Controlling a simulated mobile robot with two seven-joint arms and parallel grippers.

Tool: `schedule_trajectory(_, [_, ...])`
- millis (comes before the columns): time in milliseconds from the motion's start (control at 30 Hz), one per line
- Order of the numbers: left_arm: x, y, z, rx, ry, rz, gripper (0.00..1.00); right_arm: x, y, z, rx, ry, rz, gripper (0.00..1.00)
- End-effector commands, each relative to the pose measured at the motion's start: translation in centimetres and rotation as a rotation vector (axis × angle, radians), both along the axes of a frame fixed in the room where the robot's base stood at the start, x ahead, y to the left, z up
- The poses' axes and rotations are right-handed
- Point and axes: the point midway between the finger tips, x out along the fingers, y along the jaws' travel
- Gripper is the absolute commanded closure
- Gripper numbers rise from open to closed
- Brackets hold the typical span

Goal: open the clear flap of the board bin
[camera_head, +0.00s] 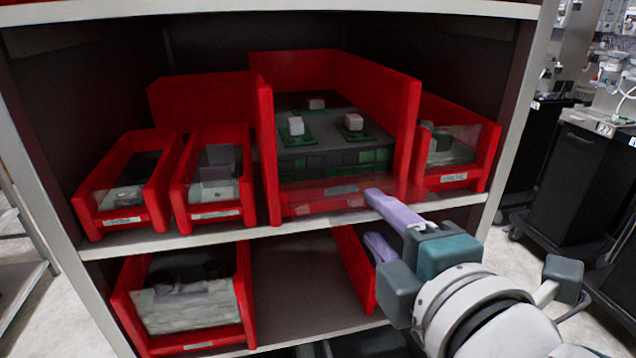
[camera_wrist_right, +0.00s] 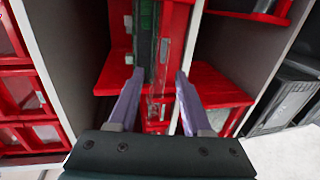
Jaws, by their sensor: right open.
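The board bin (camera_head: 403,130) is the large red bin in the middle of the upper shelf, with dark green boards (camera_head: 335,158) inside. Its clear flap (camera_head: 305,193) stands across the low front of the bin, with a pale label on it, and looks shut. The bin's boards also show in the right wrist view (camera_wrist_right: 146,40). My right gripper (camera_head: 382,222) is open and empty in front of the bin's lower right front corner, one finger above the other. In the right wrist view its fingertips (camera_wrist_right: 159,74) lie either side of the bin's front; contact cannot be told. My left gripper is not in view.
Smaller red bins with clear fronts stand left (camera_head: 213,178) and right (camera_head: 458,143) of the board bin. Below are a red bin (camera_head: 185,303) and another (camera_head: 352,262) partly behind my gripper. The shelf edge (camera_head: 290,229) runs beneath the flap. Black carts (camera_head: 575,160) stand at right.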

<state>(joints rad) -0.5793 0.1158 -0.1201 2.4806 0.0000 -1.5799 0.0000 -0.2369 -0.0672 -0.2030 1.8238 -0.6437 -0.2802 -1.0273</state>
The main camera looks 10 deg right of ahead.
Motion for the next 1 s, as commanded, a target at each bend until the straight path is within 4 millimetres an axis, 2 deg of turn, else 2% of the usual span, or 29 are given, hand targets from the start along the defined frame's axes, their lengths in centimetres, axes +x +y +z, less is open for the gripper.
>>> schedule_trajectory(100, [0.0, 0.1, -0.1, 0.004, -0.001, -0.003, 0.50, 1.9, 0.1, -0.4, 0.001, -0.001, -0.001, 0.51])
schedule_trajectory(233, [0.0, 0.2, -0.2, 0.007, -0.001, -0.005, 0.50, 3.2, 0.1, -0.7, 0.001, 0.000, -0.001, 0.51])
schedule_trajectory(600, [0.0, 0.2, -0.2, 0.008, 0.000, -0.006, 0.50, 3.7, 0.1, -0.8, 0.002, 0.001, -0.001, 0.51])
schedule_trajectory(1000, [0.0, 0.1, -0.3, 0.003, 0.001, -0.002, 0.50, 3.7, 0.1, -0.9, 0.002, 0.003, -0.001, 0.95])
